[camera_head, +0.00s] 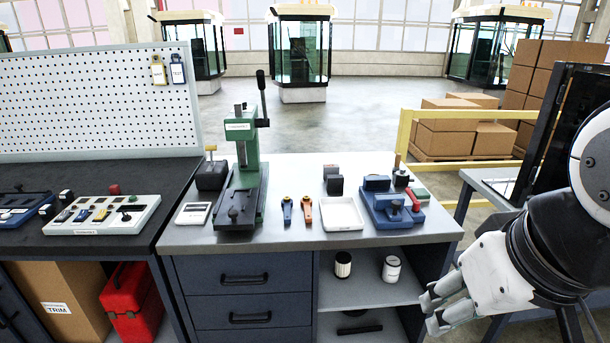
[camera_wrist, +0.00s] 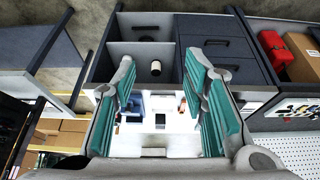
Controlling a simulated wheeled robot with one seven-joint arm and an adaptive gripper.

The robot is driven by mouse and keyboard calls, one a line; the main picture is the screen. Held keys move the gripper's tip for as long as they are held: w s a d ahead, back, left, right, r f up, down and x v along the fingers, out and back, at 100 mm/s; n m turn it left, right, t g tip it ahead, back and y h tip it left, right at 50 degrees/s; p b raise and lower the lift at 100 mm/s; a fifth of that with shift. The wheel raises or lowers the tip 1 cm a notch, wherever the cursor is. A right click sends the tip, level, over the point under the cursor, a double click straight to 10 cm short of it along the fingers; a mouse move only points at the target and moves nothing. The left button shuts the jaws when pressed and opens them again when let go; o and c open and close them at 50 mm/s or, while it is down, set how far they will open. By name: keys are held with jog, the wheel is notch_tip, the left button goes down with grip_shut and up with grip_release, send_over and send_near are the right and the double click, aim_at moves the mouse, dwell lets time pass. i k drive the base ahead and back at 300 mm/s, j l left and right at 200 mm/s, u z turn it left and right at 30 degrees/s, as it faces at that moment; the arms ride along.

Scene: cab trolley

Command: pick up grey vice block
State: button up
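Two small dark blocks, one grey-topped (camera_head: 331,171) and one nearly black (camera_head: 336,186), stand on the workbench behind the white tray (camera_head: 341,214). A blue vice (camera_head: 392,211) with a red part stands to their right. I cannot tell for sure which block is the grey vice block. My gripper (camera_head: 434,313) is low at the right, in front of the bench's right end and apart from all the blocks. In the wrist view its teal-padded fingers (camera_wrist: 165,75) are spread with nothing between them.
A green press (camera_head: 243,170) stands upright left of the blocks. Blue and orange tools (camera_head: 296,209) lie between it and the tray. The bench's front edge (camera_head: 300,244) and open shelf (camera_head: 365,290) with two cans are near my gripper. A yellow rail (camera_head: 470,165) stands behind right.

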aim_at(328, 169)
jog(key=i, duration=1.55)
